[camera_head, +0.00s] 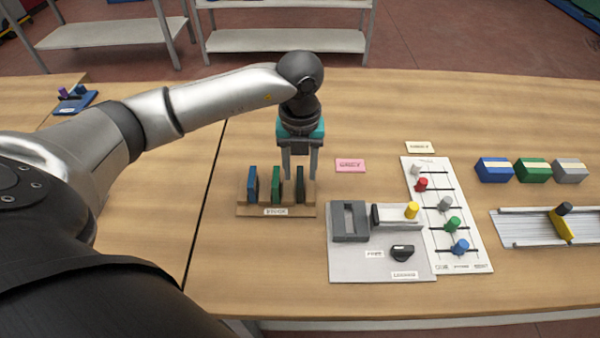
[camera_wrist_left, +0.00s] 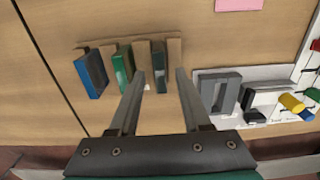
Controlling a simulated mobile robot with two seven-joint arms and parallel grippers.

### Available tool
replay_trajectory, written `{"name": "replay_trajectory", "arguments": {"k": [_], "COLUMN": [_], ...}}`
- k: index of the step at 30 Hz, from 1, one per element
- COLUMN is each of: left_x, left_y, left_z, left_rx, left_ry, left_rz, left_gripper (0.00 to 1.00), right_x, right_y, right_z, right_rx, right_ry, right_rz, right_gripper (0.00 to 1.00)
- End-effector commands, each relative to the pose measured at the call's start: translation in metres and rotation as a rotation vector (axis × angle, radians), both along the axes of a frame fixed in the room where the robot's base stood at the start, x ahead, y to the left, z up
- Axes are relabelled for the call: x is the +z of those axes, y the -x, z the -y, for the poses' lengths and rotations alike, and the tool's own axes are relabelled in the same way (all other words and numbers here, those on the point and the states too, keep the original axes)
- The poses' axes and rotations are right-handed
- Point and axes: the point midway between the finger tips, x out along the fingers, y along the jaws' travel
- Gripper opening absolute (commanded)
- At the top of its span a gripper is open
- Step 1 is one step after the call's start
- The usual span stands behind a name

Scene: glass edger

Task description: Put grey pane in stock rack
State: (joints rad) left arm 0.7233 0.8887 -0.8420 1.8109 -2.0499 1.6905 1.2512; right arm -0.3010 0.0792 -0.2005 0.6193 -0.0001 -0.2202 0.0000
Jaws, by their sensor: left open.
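The stock rack (camera_head: 277,211) is a wooden stand with a "STOCK" label at the middle left of the bench. A blue pane (camera_head: 251,184) and a green pane (camera_head: 275,184) stand upright in its left and middle slots. A dark pane (camera_head: 300,188), which I take for the grey one, stands upright in the right slot; it also shows in the left wrist view (camera_wrist_left: 158,62). My left gripper (camera_head: 299,178) is right above the rack, pointing down and open. Its fingers (camera_wrist_left: 160,76) are on either side of the dark pane, with gaps visible. My right gripper is out of view.
Right of the rack is a grey machine plate (camera_head: 345,265) with a dark block, a yellow knob and a black knob. A white board (camera_head: 462,262) with coloured pegs adjoins it. Blue, green and grey blocks and a railed tray (camera_head: 520,230) are further right. A pink card (camera_head: 350,165) lies behind.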

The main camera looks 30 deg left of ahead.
Motion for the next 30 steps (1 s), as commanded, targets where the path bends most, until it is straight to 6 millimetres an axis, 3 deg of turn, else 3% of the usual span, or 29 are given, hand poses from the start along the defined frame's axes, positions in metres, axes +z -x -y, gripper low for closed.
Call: {"name": "replay_trajectory", "arguments": {"k": [6,12,18,30], "left_x": [0.052,0.085,0.097,0.097], "left_y": [-0.001,-0.001,0.0,0.0], "left_z": [0.0,0.0,0.0,0.0], "left_rx": [0.0,0.001,0.001,0.001], "left_ry": [0.0,0.001,0.0,0.0], "left_rz": [0.006,0.004,0.001,0.0], "left_gripper": [0.48,0.48,0.48,0.48], "right_x": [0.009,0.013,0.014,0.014], "right_y": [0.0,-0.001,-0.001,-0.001], "right_z": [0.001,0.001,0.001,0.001], "right_rx": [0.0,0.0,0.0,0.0], "right_ry": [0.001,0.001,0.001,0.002], "right_rz": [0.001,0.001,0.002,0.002], "right_gripper": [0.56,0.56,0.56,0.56]}}
